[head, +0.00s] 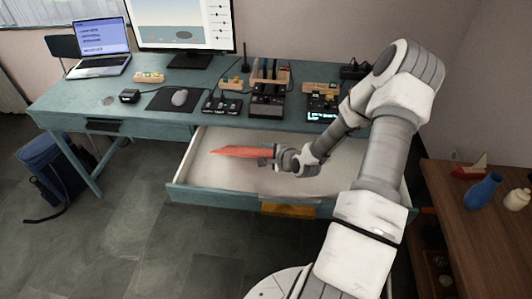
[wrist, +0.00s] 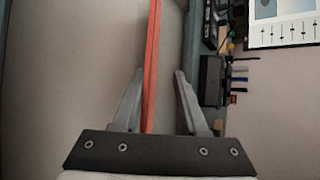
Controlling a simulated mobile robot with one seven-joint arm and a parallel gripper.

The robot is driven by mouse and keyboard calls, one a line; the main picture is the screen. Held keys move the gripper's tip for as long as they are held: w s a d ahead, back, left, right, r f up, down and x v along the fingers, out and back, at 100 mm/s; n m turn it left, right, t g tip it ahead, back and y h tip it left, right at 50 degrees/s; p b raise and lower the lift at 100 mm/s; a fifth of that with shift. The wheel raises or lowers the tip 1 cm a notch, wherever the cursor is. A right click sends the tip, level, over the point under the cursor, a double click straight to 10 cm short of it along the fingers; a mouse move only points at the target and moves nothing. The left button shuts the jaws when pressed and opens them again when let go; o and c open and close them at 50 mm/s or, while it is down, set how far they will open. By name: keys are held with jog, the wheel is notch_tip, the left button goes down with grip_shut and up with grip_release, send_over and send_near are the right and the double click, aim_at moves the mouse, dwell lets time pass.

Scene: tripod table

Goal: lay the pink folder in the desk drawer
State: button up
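The folder (head: 240,152), salmon-red here, is inside the outline of the pulled-out desk drawer (head: 215,197). It looks flat and thin in the head view; I cannot tell whether it touches the drawer floor. In the wrist view the folder (wrist: 153,65) shows edge-on as a narrow strip between my fingers. My gripper (head: 268,155) is at the folder's right end, low over the drawer. In the wrist view my gripper (wrist: 160,75) has its fingers apart, with a clear gap between the right finger and the folder. The left finger is close to it; contact is unclear.
The teal desk (head: 75,105) carries a laptop (head: 100,62), a monitor, a mouse (head: 180,97) and several small devices behind the drawer. A wooden side table (head: 465,235) with a blue vase (head: 484,190) stands at right. The drawer's left part looks bare.

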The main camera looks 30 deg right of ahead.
jog(key=shift+s, duration=0.1)
jog(key=p+v, duration=0.3)
jog(key=v, duration=1.4)
jog(key=shift+s, duration=0.1)
